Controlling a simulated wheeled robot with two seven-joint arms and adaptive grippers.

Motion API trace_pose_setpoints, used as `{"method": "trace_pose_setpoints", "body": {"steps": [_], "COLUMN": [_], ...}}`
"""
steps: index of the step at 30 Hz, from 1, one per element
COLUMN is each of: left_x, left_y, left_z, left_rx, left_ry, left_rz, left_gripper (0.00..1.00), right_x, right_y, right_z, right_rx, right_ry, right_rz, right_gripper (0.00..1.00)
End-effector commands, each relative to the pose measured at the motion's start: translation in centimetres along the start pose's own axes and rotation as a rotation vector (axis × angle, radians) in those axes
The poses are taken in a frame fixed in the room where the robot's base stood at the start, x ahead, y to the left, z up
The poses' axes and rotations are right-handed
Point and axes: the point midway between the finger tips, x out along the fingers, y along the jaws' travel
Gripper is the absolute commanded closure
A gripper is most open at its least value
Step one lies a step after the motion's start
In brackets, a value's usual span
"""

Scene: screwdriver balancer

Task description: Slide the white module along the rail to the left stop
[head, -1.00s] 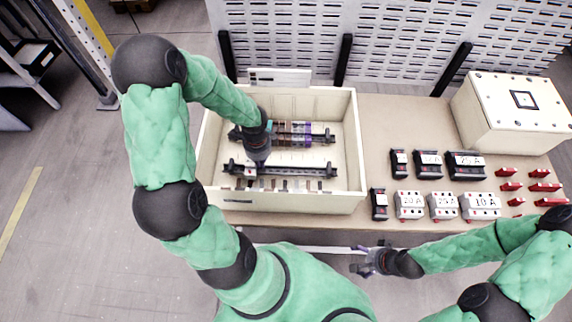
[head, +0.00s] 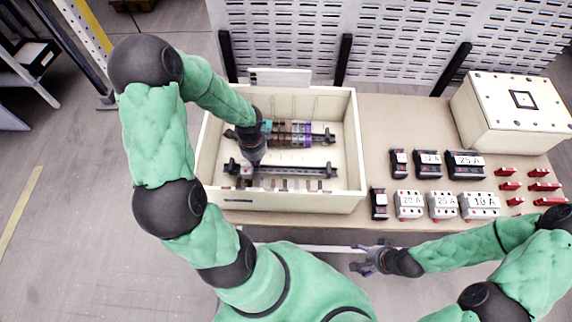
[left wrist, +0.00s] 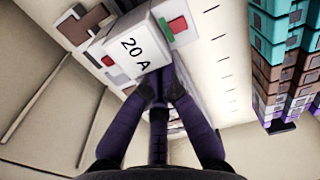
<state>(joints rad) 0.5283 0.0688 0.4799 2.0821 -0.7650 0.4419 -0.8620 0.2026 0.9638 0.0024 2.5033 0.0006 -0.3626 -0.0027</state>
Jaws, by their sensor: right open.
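The white module (left wrist: 135,48), marked 20 A with a red part, sits at my left gripper's fingertips in the left wrist view. In the head view it is a small pale patch (head: 245,171) near the left end of the front rail (head: 290,171), mostly hidden by the gripper. My left gripper (left wrist: 160,93) has its fingertips close together against the module's near side and looks shut, not around it. It also shows over the rail in the head view (head: 249,163). The dark left rail end (head: 229,166) is just left of the module. My right gripper (head: 358,262) is open and empty before the table.
A cream box (head: 355,130) surrounds the rails. A back rail (head: 325,138) carries brown, teal and purple blocks (head: 292,130). To the right on the table (head: 400,115) are several labelled modules (head: 443,205), red pieces (head: 507,185) and a cream case (head: 515,110).

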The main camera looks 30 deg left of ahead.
Motion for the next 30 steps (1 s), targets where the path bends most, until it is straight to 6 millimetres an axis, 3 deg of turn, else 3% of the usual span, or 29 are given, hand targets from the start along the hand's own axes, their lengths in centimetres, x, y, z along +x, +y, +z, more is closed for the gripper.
{"method": "trace_pose_setpoints", "body": {"steps": [30], "left_x": [0.00], "left_y": [0.00], "left_z": [0.65], "left_rx": [0.000], "left_ry": [-0.001], "left_rz": [0.000], "left_gripper": [1.00], "right_x": [-0.27], "right_y": [-0.10], "right_z": [0.01], "right_rx": [0.000], "right_ry": [0.000], "right_rz": [0.000], "right_gripper": [0.22]}}
